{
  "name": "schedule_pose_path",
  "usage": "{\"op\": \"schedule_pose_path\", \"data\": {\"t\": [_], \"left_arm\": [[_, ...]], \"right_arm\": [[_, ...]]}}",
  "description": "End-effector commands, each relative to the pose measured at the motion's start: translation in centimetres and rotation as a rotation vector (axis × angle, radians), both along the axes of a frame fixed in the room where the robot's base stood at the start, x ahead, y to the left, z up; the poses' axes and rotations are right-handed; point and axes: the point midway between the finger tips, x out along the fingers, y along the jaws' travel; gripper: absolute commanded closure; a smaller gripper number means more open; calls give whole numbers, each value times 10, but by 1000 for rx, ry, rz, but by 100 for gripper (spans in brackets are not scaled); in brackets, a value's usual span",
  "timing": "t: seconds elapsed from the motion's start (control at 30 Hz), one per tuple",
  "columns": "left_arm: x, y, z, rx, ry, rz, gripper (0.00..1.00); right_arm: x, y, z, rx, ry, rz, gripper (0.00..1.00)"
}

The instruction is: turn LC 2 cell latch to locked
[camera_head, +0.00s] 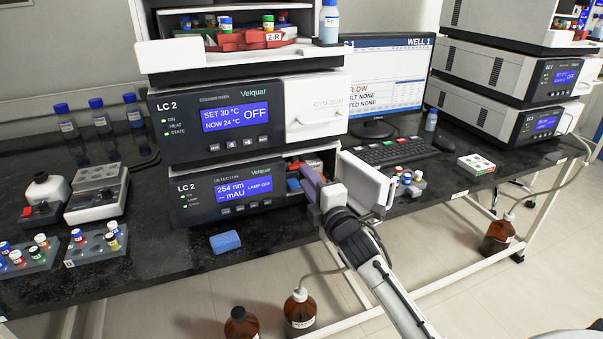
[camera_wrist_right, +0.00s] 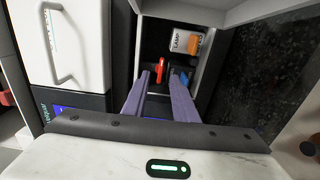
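The LC 2 detector (camera_head: 232,190) is the lower unit of the LC 2 stack, and its cell compartment is open at its right end. In the right wrist view a red lever (camera_wrist_right: 160,69), which looks like the cell latch, stands inside the dark compartment. My right gripper (camera_head: 312,180) reaches into the compartment from the front. In the right wrist view its two purple fingers (camera_wrist_right: 159,80) are apart, with the red lever seen between and just beyond the tips; contact cannot be told. A blue part (camera_wrist_right: 183,78) is beside the right fingertip, partly hidden. My left gripper is not in view.
A white and orange lamp module (camera_wrist_right: 186,42) sits deeper in the compartment. The open white door (camera_head: 366,180) stands right of my gripper. A white column oven door with a handle (camera_head: 312,105) is above. A blue sponge (camera_head: 225,241) lies on the bench in front.

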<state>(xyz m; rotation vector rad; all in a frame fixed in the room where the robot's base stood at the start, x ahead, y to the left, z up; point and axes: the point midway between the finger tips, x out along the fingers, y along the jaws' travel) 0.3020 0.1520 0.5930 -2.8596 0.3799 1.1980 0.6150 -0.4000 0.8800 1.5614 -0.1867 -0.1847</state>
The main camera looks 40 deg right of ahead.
Motion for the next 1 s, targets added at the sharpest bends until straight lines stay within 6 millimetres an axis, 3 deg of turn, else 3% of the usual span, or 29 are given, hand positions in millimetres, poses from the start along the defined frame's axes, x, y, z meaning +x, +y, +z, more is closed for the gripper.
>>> {"op": "schedule_pose_path", "data": {"t": [0.23, 0.63, 0.8, 1.0], "left_arm": [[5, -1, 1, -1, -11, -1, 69], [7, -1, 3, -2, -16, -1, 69], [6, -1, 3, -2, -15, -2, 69], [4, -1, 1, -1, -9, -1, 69]], "right_arm": [[35, -8, 0, 1, 0, 1, 74], [42, -10, -1, 1, 1, 1, 74], [42, -10, -1, 1, 2, 1, 100], [42, -10, -1, -1, 2, 1, 100]]}}
